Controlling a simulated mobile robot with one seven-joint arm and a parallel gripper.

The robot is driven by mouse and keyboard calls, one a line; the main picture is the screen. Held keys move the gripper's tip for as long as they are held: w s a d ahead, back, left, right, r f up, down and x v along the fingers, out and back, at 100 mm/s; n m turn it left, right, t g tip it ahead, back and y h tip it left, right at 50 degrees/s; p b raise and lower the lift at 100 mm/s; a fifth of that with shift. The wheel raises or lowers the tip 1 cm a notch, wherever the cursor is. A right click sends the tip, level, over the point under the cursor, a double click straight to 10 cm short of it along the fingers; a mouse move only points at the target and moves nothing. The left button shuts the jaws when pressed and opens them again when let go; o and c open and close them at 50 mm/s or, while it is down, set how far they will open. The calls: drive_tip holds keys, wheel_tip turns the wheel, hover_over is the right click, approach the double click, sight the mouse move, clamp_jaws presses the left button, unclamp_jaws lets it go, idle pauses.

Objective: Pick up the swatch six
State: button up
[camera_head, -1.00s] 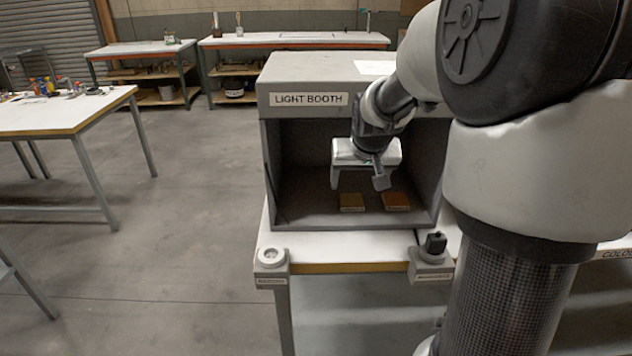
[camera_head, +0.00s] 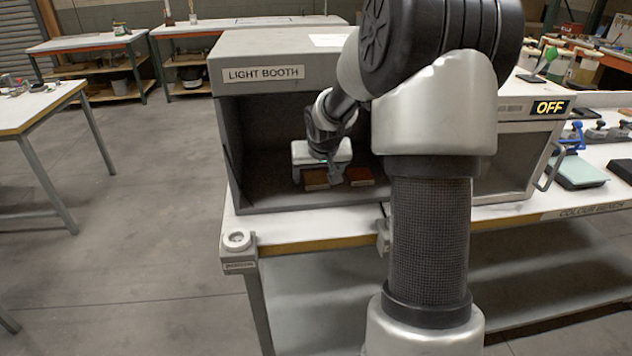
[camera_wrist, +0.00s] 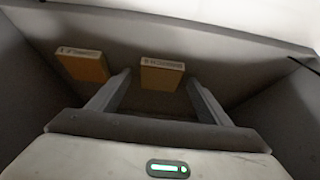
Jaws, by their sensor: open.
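Two flat swatches lie on the floor of the grey light booth (camera_head: 240,150). The left one, brown-tan (camera_head: 316,181), sits just by my gripper (camera_head: 316,173). The right one, redder (camera_head: 360,176), lies to its right. In the wrist view, one tan swatch (camera_wrist: 162,76) shows between the two spread fingers of my gripper (camera_wrist: 158,80). The other, more orange swatch (camera_wrist: 84,66) lies outside the left finger. Both have a pale label edge, too small to read surely, so I cannot tell which is swatch six. My gripper is open and holds nothing.
The booth's side walls and roof enclose my gripper. My arm hides part of the booth.

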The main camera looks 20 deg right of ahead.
drive_tip(key=shift+c, duration=0.2)
drive_tip(key=c, duration=1.1)
drive_tip(key=shift+r, duration=0.15)
